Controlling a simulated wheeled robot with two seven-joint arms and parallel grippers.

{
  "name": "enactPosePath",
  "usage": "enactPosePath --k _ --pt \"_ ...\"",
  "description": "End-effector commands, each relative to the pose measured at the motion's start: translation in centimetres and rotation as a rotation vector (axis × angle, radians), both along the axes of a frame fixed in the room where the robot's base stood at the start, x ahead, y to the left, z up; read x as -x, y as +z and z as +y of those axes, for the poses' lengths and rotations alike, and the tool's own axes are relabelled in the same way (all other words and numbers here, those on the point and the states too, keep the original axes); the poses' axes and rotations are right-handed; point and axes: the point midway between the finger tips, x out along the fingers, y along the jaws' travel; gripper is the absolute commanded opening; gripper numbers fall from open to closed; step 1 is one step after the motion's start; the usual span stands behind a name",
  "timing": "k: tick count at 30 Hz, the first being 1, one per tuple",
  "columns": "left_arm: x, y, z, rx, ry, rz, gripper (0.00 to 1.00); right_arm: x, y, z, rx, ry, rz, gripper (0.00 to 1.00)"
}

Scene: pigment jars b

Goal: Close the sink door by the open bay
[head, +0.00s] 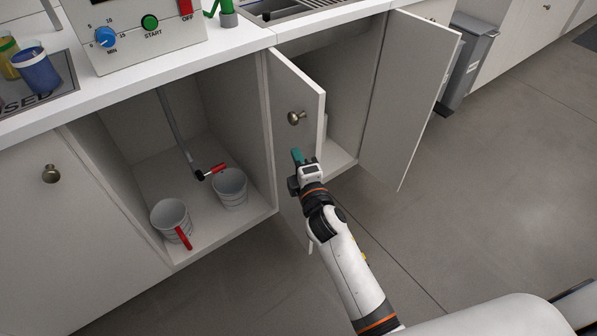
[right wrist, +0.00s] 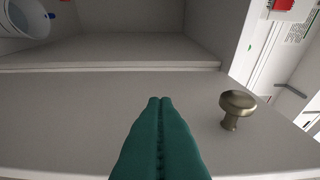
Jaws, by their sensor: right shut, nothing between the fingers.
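The sink door by the open bay (head: 290,80) is a light grey panel standing ajar, its free edge swung out from the sink cabinet. Its round brass knob (head: 296,117) is on the outer face and also shows in the right wrist view (right wrist: 237,104). My right gripper (head: 297,156) is at the outer face, below the knob. Its green fingers (right wrist: 160,135) are shut together and empty, pointing at the door panel; I cannot tell whether they touch it. The other sink door (head: 412,95) stands wide open to the right. My left gripper is not in view.
The open bay (head: 130,180) to the left holds two grey buckets (head: 171,219) (head: 229,187) with red handles and a hanging hose (head: 176,130). A grey bin (head: 466,65) stands beyond the right door. The floor in front is clear.

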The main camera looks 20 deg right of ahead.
Motion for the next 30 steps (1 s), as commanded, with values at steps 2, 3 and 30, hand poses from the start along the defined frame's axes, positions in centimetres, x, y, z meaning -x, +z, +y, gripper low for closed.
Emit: enactPosePath --k 2,3,30 --pt "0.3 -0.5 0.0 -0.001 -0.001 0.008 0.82 -0.2 0.1 -1.2 0.004 0.000 0.001 0.00" --pt "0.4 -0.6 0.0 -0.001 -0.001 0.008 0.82 -0.3 0.1 -1.6 0.004 0.000 0.001 0.00" --pt "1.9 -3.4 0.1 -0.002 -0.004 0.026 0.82 -0.9 0.2 -4.5 0.008 0.069 0.002 0.00"
